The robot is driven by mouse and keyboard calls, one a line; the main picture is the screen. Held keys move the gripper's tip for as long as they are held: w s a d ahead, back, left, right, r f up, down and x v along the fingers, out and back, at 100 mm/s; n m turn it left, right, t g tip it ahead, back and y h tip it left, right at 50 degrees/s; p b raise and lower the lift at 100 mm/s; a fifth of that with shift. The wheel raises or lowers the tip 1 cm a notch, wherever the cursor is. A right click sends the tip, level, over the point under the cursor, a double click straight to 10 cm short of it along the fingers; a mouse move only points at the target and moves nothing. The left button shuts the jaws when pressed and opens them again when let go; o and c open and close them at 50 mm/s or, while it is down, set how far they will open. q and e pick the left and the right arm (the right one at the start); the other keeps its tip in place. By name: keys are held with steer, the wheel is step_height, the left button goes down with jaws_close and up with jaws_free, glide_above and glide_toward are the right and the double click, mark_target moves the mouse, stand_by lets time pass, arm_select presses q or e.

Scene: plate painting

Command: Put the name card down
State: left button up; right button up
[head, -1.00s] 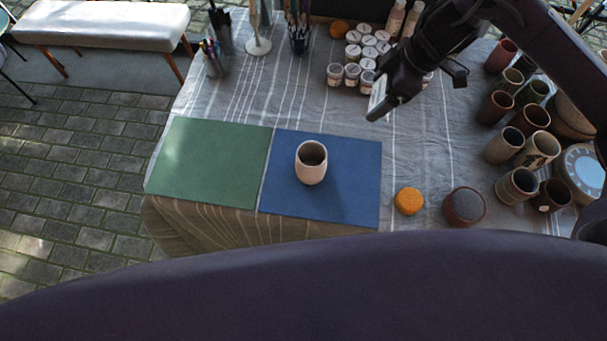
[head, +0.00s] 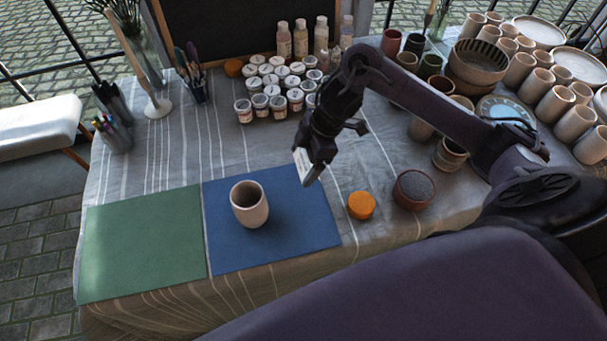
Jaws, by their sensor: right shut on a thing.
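My right gripper (head: 308,172) is shut on a white name card (head: 302,161), which is held upright on edge near the blue mat's back right corner. The gripper covers part of the card. I cannot tell how high the card is above the table. A pale cup (head: 249,204) stands upright on the blue mat (head: 290,240), left of the gripper. A green mat (head: 140,245) lies to the left of the blue one. My left gripper is not in view.
Several paint jars (head: 270,88) stand behind. Brown cups (head: 450,153) crowd the right. The cloth (head: 215,140) between mats and jars is bare.

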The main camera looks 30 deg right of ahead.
mark_target(299, 182)
step_height(299, 182, down, 4)
steer(key=shift+f+b, duration=0.15)
steer(key=shift+b, duration=0.45)
steer(key=shift+f, duration=0.55)
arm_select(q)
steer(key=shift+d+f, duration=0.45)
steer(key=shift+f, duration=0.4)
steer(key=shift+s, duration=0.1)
arm_select(e)
steer(key=shift+f, duration=0.1)
steer(key=o, duration=0.8)
steer(key=shift+c, duration=0.2)
steer(key=shift+d+r, duration=0.1)
steer(key=shift+r, duration=0.35)
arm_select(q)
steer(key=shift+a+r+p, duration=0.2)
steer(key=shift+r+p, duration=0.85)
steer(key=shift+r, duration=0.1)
arm_select(e)
steer(key=v, duration=1.1)
steer(key=shift+r, duration=0.2)
steer(key=shift+d, duration=0.1)
